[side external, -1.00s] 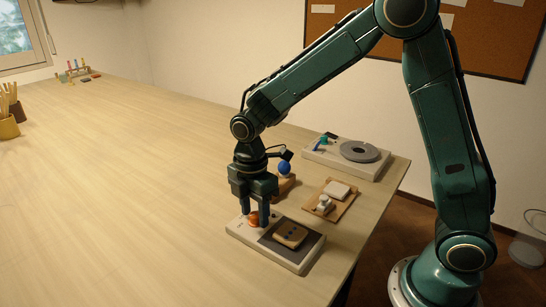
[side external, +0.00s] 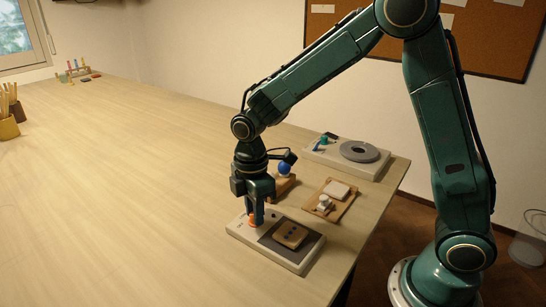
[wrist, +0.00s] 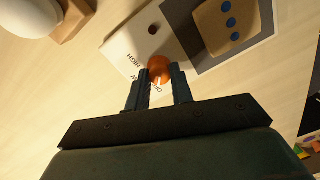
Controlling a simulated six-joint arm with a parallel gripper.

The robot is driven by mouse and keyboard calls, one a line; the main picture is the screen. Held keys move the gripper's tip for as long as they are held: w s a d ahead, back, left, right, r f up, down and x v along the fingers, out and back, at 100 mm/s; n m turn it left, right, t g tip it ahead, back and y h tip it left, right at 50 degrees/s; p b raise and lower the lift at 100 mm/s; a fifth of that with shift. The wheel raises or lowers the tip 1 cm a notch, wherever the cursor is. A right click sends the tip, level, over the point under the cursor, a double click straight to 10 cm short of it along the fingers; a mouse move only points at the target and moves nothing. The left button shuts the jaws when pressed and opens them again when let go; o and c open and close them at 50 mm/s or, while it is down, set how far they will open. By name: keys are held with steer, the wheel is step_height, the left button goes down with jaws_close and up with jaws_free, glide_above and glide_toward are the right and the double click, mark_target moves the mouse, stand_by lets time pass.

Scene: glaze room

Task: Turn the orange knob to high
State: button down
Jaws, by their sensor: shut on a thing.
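The orange knob (side external: 253,224) stands on a pale panel (side external: 284,262) near the table's front right. My gripper (side external: 257,216) points straight down and is shut on the knob. In the wrist view the knob (wrist: 158,64) sits between my two fingertips (wrist: 160,74). The panel (wrist: 122,45) carries printed words beside the knob; HIGH is readable at its left, and OFF appears below, partly behind my fingers. A small pale mark shows on the knob's lower side; I cannot tell surely which word it points to.
On the same panel, a tan block with blue dots (side external: 291,235) lies on a dark area. Behind are a blue ball on a wooden base (side external: 284,169), a wooden board with white pieces (side external: 335,205) and a unit with a grey disc (side external: 360,151). The table's left is mostly clear.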

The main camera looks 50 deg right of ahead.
steer(key=m, duration=1.6)
steer(key=shift+t, duration=0.3)
steer(key=m, duration=0.5)
steer(key=shift+m, duration=0.4)
steer(key=c, duration=1.2)
jaws_free()
steer(key=shift+r, duration=0.1)
step_height(320, 180, up, 14)
steer(key=shift+s+d, duration=0.2)
steer(key=shift+d, duration=0.05)
